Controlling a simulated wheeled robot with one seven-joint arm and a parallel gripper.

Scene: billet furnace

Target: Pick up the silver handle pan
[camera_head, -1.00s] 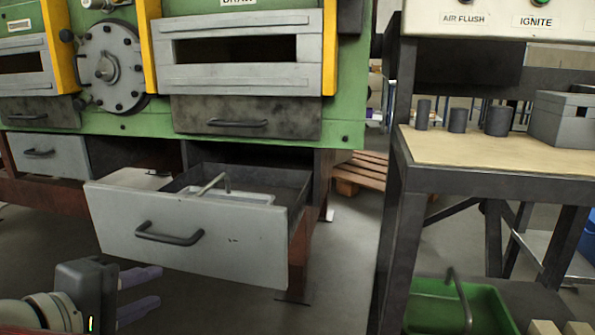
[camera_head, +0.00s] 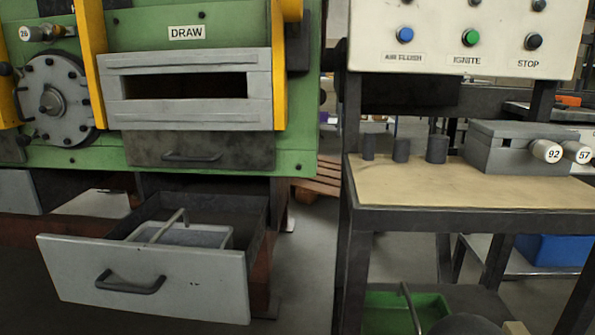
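A pale grey pan with a silver bar handle (camera_head: 188,236) sits inside the pulled-out drawer (camera_head: 140,279) below the green furnace. Its handle rises from the pan and leans over it. The drawer's front panel hides the pan's lower part. My gripper is not in view now.
A bench (camera_head: 440,186) at the right bears several dark cylinders and a grey box (camera_head: 520,147). Below it is a green bin (camera_head: 392,315) with a grey handle. A dark rounded shape at the bottom edge is unclear. Floor shows between the drawer and the bench.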

